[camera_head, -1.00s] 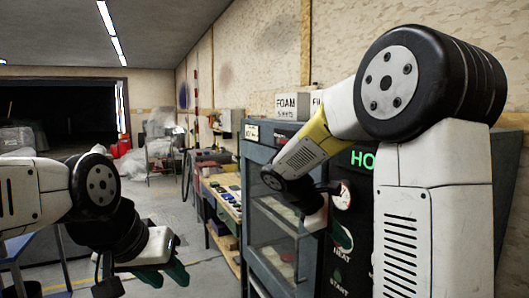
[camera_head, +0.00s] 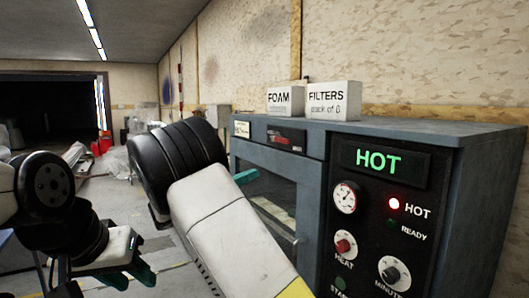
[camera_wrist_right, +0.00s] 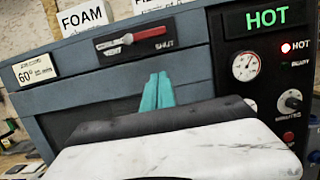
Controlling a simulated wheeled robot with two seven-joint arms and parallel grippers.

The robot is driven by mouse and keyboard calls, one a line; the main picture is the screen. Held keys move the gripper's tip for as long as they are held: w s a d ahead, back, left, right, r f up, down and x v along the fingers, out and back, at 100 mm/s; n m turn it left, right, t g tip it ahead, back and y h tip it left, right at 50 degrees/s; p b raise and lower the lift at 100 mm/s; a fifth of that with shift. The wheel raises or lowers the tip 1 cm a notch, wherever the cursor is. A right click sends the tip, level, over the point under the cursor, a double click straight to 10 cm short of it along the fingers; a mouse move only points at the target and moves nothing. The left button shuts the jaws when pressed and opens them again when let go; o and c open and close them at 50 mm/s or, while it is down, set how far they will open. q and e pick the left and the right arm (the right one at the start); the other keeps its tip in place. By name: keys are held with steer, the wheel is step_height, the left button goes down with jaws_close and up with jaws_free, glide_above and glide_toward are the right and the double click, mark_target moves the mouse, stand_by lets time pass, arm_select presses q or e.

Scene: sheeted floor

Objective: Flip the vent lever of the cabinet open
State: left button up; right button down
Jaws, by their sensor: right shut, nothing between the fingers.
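The blue-grey cabinet (camera_head: 476,170) stands at the right with a glass-fronted door. Its vent lever (camera_head: 286,138) is on a small dark plate with red above the door. In the head view my right arm hides most of that gripper; a teal tip (camera_head: 245,176) shows. My left gripper (camera_head: 145,258) is open and empty at the left.
FOAM (camera_head: 284,99) and FILTERS (camera_head: 334,100) boxes stand on the cabinet top. The control panel has a green HOT display (camera_head: 379,160), a lit red lamp (camera_head: 394,203), a gauge (camera_head: 345,197) and knobs. Floor at the left is partly clear.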

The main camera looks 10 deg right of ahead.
mark_target(284, 139)
steer(key=shift+d, duration=0.1)
steer(key=w+d+r, duration=0.3)
steer(key=d+r, duration=0.3)
steer(key=d, duration=0.3)
steer(key=shift+w+r, duration=0.15)
steer(key=shift+r, duration=0.05)
